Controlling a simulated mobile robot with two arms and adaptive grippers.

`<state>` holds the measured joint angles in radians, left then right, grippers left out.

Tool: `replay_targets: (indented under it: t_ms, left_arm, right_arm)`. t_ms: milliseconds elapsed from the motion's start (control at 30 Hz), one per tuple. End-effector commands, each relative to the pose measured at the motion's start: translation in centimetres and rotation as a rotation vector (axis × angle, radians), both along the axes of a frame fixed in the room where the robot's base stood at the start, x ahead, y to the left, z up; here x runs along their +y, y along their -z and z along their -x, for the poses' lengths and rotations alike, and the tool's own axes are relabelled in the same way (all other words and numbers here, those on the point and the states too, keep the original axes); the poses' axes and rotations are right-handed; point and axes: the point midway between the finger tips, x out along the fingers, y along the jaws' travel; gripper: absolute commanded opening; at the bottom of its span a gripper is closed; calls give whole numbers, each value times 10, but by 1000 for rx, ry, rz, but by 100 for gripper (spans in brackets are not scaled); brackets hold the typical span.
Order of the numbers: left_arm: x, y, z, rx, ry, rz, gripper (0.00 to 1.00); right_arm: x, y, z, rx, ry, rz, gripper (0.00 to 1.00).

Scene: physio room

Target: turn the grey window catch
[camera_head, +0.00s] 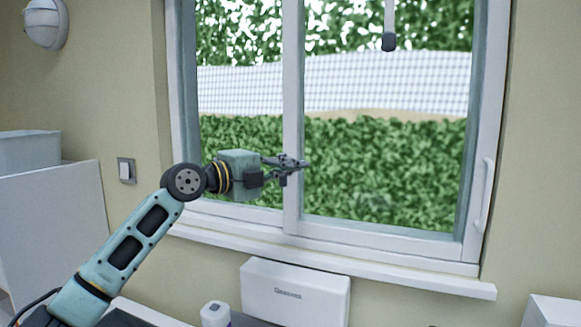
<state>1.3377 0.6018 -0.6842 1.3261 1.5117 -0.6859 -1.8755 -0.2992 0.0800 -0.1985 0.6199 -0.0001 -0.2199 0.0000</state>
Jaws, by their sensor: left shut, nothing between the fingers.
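A white-framed sliding window (293,215) fills the middle of the view, with a vertical middle stile. I cannot make out a separate grey window catch; my left gripper covers part of the stile where a catch could sit. My left gripper (302,164) is shut and holds nothing. It points right, its fingers in front of the middle stile and its tips just past the stile's right edge. I cannot tell whether it touches the stile. A pale upright handle (485,195) is on the window's right frame. My right gripper is not in view.
A dark knob (388,41) hangs on a rod or cord before the upper pane. The white sill (350,268) juts out below the window. Under it are a white box (294,292) and a white-topped bottle (215,314). A wall switch (126,171) is at left.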

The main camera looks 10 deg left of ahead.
Motion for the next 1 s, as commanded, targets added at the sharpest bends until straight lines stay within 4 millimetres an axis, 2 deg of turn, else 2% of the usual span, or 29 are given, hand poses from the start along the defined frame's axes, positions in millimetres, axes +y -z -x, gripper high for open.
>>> replay_targets:
  t_ms: [367, 1000]
  left_arm:
    - [1, -1, 0, 12, 1, 65, 0]
    - [4, -5, -1, 36, 0, 190, 0]
  right_arm:
    - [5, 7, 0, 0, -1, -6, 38]
    - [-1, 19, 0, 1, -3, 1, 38]
